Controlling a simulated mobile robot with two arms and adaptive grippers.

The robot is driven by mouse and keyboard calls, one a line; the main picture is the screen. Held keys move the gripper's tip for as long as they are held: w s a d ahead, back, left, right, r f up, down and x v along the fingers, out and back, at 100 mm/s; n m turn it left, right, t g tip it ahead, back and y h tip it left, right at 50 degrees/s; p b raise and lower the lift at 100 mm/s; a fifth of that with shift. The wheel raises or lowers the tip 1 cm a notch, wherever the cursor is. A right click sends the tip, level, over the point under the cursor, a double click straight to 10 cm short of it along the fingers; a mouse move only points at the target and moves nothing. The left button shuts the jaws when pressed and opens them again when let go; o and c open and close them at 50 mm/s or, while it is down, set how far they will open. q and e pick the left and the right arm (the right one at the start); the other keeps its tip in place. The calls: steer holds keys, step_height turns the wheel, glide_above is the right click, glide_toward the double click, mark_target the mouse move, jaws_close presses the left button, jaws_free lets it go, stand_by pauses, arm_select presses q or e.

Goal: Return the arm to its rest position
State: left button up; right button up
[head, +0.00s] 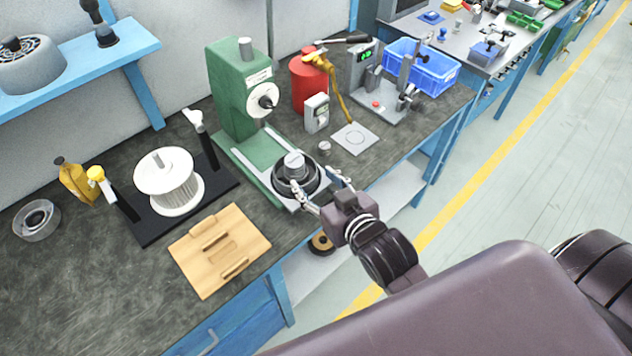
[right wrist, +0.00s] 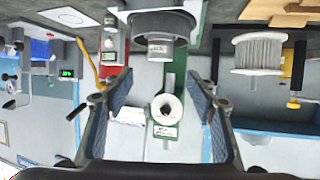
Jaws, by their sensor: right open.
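My right gripper (head: 316,181) is open, with its arm coming in from the lower right. Its fingertips are close to the front right side of a black round part with a silver hub (head: 294,166), which sits on the base of a green press (head: 232,92). In the right wrist view the two fingers (right wrist: 162,98) stand wide apart with nothing gripped between them. The silver hub (right wrist: 160,48) shows beyond them, at the top; I cannot tell if a finger touches the black part. My left gripper is not in view.
Left on the bench are a wooden board (head: 212,262), a white spool (head: 168,182) and a clear ring (head: 37,220). Behind are a red can (head: 310,84), a small meter (head: 316,113), a white plate (head: 355,139) and a blue crate (head: 425,72). Open floor lies right.

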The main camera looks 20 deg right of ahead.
stand_by(0.5)
steer(key=s+d+f+g, duration=0.1)
steer(key=s+f+g, duration=0.25)
steer(key=s, duration=0.35)
steer(key=s+d+f+n+g+h, duration=0.1)
steer(key=s+f+g, duration=0.25)
steer(key=s, duration=0.25)
steer(key=s+d+f+g, duration=0.1)
steer(key=s+f+g, duration=0.25)
steer(key=s, duration=0.35)
step_height(320, 180, down, 26)
steer(key=s+f, duration=0.1)
steer(key=s, duration=0.1)
steer(key=s+d+f+g, duration=0.2)
steer(key=s+f, duration=1.4)
steer(key=s, duration=0.1)
steer(key=shift+s+d+f, duration=0.15)
steer(key=shift+d, duration=0.1)
